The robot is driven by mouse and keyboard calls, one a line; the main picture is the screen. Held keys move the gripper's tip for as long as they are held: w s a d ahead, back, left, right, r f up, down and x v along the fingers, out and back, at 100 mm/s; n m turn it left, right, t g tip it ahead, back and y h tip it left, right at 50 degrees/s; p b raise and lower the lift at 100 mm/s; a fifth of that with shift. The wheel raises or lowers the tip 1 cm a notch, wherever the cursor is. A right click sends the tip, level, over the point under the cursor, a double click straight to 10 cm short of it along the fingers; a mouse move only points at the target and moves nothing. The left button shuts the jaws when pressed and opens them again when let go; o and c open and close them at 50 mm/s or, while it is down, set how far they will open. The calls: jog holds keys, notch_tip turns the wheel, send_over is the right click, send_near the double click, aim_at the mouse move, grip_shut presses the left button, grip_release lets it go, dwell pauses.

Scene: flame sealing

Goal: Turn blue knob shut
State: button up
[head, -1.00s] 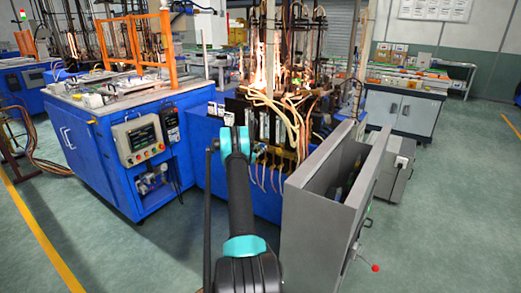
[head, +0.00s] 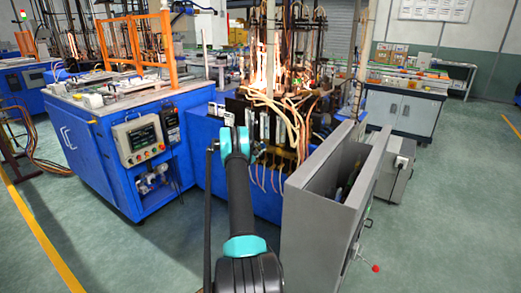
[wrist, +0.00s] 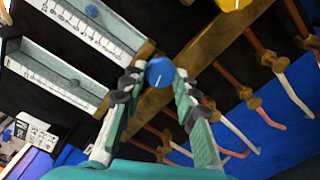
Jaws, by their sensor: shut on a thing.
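The blue knob (wrist: 160,73) shows in the wrist view as a round cap with a thin white line across its face. It sits between the fingertips of my gripper (wrist: 159,82), which is closed on it from both sides. I cannot make out the blue knob in the head view.
White scaled flow meters (wrist: 75,45) stand beside the knob. A yellow knob (wrist: 232,4) and a brass manifold with hoses (wrist: 275,62) are close by. Flames (head: 268,65) burn above the machine. An open grey cabinet (head: 325,215) stands at right.

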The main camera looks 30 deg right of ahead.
jog(key=m, duration=0.7)
jog(key=shift+s, duration=0.1)
dwell(0.5)
jog(key=o, duration=1.2)
jog(key=shift+c, duration=0.2)
jog(key=v, duration=1.2)
